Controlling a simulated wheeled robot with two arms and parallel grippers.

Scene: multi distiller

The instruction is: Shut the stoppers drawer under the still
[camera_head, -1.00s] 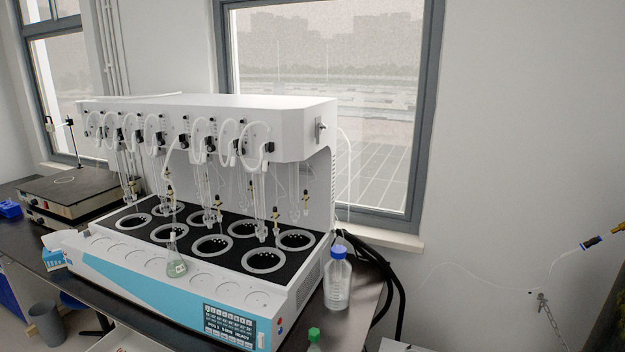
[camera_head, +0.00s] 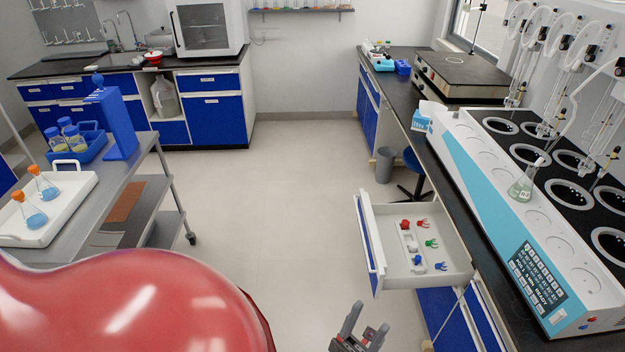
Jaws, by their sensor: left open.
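The stoppers drawer (camera_head: 374,283) stands pulled out from under the bench that carries the still (camera_head: 515,240). It has a white tray body and a blue front that faces left. Red, green and blue stoppers and clips (camera_head: 430,243) lie inside it. My left gripper (camera_head: 367,321) shows at the bottom edge, open and empty, its fingers pointing up in the picture. It is below the drawer in the picture and apart from it. My right gripper is not in view.
A steel trolley (camera_head: 122,190) with a white tray of flasks stands at the left. A grey bin (camera_head: 384,165) and a blue stool (camera_head: 412,160) stand by the bench beyond the drawer. The floor (camera_head: 280,190) left of the drawer is clear. A conical flask (camera_head: 524,184) sits on the still.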

